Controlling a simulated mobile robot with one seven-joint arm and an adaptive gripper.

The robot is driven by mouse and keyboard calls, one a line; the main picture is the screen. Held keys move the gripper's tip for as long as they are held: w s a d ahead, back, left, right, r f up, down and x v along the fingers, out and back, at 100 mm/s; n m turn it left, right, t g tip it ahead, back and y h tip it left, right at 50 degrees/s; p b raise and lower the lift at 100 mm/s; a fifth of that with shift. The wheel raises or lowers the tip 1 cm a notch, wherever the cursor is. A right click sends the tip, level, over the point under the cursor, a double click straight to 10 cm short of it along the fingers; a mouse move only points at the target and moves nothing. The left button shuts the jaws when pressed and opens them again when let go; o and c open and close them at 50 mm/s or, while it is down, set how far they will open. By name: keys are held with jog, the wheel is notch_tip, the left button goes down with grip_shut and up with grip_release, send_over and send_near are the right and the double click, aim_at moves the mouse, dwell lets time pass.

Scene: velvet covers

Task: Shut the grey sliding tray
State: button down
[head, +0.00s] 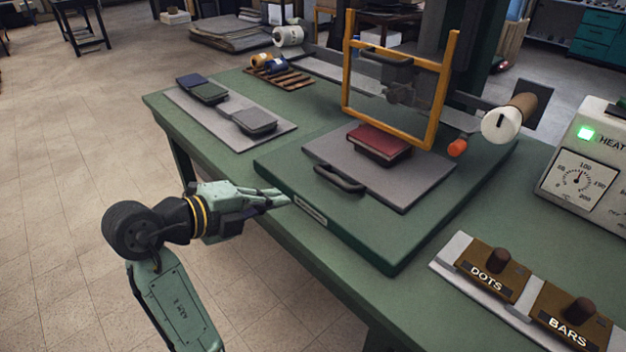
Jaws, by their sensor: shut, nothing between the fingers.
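The grey sliding tray (420,186) lies flat on a raised green base (367,237) on the table. Its dark handle (339,178) is at the tray's front left edge. A red book-like block (379,140) lies on the tray, near the orange frame (395,122). My gripper (286,198) is shut and empty. In the picture it is left of the handle, at the front left edge of the green base, apart from the handle. Whether it touches the base cannot be told.
The orange upright frame and a dark press stand over the tray's rear. Several dark books lie on a grey board (206,122) at the left. DOTS (492,272) and BARS (571,315) blocks sit front right. A heater box (590,165) with a lit green lamp stands at right.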

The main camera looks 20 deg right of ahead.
aim_at(365, 157)
jog(key=p+x, duration=0.1)
jog(key=x, duration=0.5)
jog(key=shift+s+r, duration=0.1)
jog(key=d, duration=0.1)
jog(key=d+p, duration=0.1)
jog(key=w+d+p, duration=0.1)
jog(key=shift+w+r, duration=0.15)
jog(key=shift+r, duration=0.1)
jog(key=shift+w+d, duration=0.15)
jog(key=shift+d, duration=0.3)
jog(key=w+d+b, duration=0.1)
jog(key=d, duration=0.3)
jog(key=w+d+b, duration=0.1)
jog(key=d+b, duration=0.1)
jog(key=d, duration=0.2)
jog(key=w+d+b, duration=0.2)
jog(key=d, duration=0.1)
jog(key=shift+w+d+f, duration=0.15)
jog(key=shift+d, duration=0.25)
jog(key=shift+w+d, duration=0.15)
jog(key=shift+d, duration=0.3)
jog(key=shift+a, duration=0.1)
